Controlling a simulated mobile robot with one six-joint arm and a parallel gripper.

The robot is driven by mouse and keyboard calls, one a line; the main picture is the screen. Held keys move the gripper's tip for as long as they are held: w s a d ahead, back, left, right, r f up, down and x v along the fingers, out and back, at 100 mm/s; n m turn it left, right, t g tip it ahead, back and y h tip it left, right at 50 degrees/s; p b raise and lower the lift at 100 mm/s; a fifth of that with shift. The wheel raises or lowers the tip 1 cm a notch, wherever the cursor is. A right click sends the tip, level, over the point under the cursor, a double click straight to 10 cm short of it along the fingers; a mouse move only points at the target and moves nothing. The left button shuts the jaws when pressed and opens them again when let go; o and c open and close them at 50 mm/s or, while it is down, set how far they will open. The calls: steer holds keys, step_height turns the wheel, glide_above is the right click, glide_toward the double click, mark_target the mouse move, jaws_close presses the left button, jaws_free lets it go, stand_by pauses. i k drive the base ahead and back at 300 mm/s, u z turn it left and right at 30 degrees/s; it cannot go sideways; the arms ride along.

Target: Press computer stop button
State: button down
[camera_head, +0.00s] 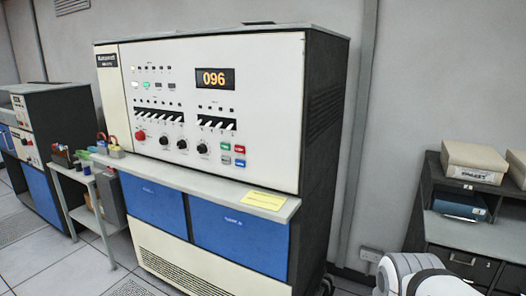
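The computer (265,110) is a tall white-fronted cabinet in the middle of the head view, with an orange "096" display (215,79). Low on the right of its panel is a small group of coloured buttons. It has a red button (239,149) at upper right, a green one (225,146) at upper left, and others below. A round red knob or button (140,135) sits further left. The labels are too small to read, so I cannot tell which red one is the stop button. A white link of my arm shows at the bottom right; my gripper is out of view.
A ledge (180,177) with a yellow paper (264,200) juts out below the panel. A small cart (72,177) stands left of the computer. A dark shelf unit (456,233) with boxes stands at right. Floor is clear at the front left.

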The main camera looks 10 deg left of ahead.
mark_target(238, 149)
steer(key=u, duration=0.05)
steer(key=i, duration=1)
steer(key=z, duration=0.05)
